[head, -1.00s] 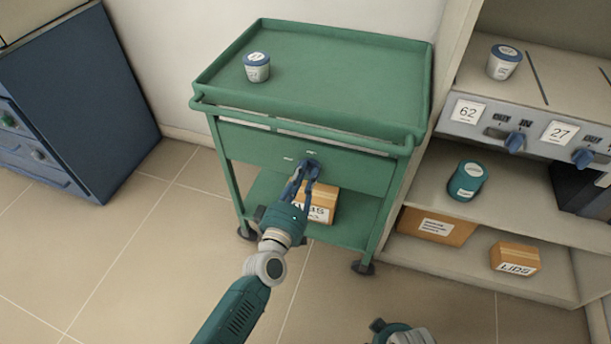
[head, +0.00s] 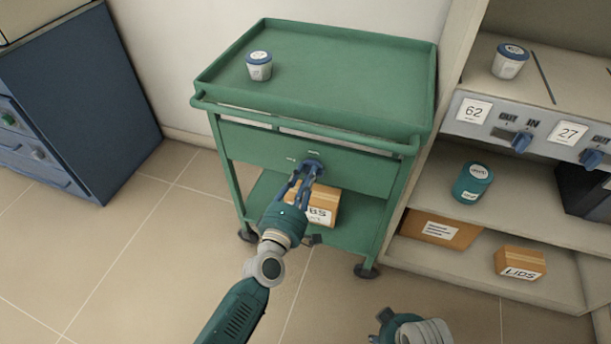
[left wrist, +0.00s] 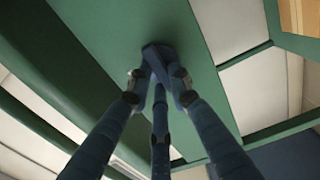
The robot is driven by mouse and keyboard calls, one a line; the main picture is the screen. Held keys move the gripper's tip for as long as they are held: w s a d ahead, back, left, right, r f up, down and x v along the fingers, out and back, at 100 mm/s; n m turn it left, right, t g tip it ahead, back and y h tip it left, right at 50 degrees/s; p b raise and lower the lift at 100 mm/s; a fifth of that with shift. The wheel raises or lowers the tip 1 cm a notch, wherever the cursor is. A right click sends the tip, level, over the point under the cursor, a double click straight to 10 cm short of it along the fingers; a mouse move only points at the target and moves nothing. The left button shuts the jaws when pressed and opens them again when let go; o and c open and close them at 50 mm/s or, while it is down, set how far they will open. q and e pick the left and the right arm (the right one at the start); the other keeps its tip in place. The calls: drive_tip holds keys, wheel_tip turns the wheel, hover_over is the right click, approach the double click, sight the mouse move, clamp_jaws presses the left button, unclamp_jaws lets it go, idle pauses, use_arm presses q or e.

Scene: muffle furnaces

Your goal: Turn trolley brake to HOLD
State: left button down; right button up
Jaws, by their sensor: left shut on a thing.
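The green trolley (head: 250,147) stands ahead, and its front panel carries a blue brake knob (head: 314,167). Small pale marks sit above and left of the knob, too small to read. My left gripper (head: 310,174) is shut on the knob, its fingers reaching up to the panel. In the left wrist view, the fingers close around the dark blue knob (left wrist: 157,50) against the green panel. Part of my right gripper's body (head: 388,325) shows at the bottom edge, with its fingers out of sight.
A white tub with a blue lid (head: 260,66) stands on the trolley top. A cardboard box (head: 325,203) sits on its lower shelf, behind my gripper. A shelf unit (head: 460,270) with blue switches, a teal jar (head: 472,183) and boxes is at right. A blue cabinet (head: 95,100) is at left.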

use_arm(q)
drive_tip(key=shift+f, duration=0.1)
drive_tip(key=c, duration=1.6)
unclamp_jaws()
drive_tip(key=shift+o, duration=0.2)
drive_tip(key=shift+s, duration=0.1)
drive_tip(key=v, duration=1.2)
